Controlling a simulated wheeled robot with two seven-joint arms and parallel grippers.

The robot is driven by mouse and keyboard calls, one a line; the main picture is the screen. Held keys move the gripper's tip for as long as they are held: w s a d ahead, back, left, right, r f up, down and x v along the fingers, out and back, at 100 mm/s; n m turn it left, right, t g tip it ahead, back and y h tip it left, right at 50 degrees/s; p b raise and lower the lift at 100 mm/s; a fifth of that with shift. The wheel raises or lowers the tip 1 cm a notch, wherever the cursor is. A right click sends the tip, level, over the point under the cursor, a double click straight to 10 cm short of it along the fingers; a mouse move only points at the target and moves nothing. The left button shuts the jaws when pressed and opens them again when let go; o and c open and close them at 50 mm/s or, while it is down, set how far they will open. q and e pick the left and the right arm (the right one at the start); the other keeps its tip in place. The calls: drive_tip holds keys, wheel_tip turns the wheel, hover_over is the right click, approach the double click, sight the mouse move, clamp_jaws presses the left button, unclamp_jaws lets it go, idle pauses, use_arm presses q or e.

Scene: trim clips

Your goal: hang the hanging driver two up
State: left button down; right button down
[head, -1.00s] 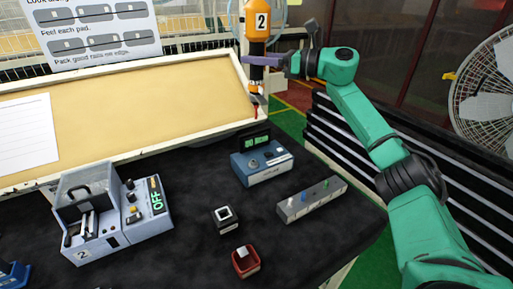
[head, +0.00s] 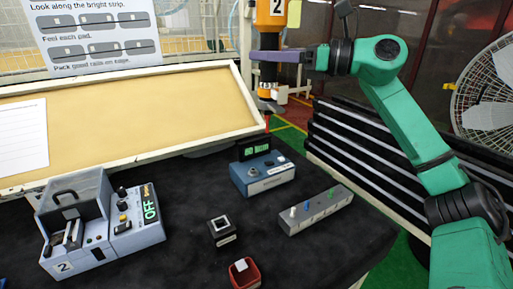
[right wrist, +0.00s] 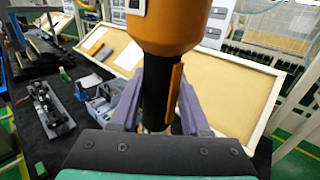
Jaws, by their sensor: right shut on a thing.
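Driver two (head: 268,72) is an orange and black tool with a white "2" label near its top and a thin reddish bit pointing down. It hangs upright in the head view, above the back edge of the dark bench. My right gripper (head: 264,56) is shut around its black middle. In the right wrist view, the purple fingers (right wrist: 158,100) stand on both sides of the black grip, below the orange body (right wrist: 180,28). The driver's top is cut off in the head view, so what is above it is hidden. My left gripper is not in view.
A blue box (head: 262,172) with a green display stands just below the driver. A grey strip with pegs (head: 316,208), a small black box (head: 222,230), a red tray (head: 258,280) and a machine (head: 100,225) reading "OFF" share the bench. A slanted tan board (head: 120,115) is behind.

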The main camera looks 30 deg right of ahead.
idle(0.4)
unclamp_jaws()
drive_tip(key=shift+f, duration=0.1)
idle(0.6)
drive_tip(key=r+b+v, duration=0.2)
drive_tip(key=v, duration=0.8)
idle(0.8)
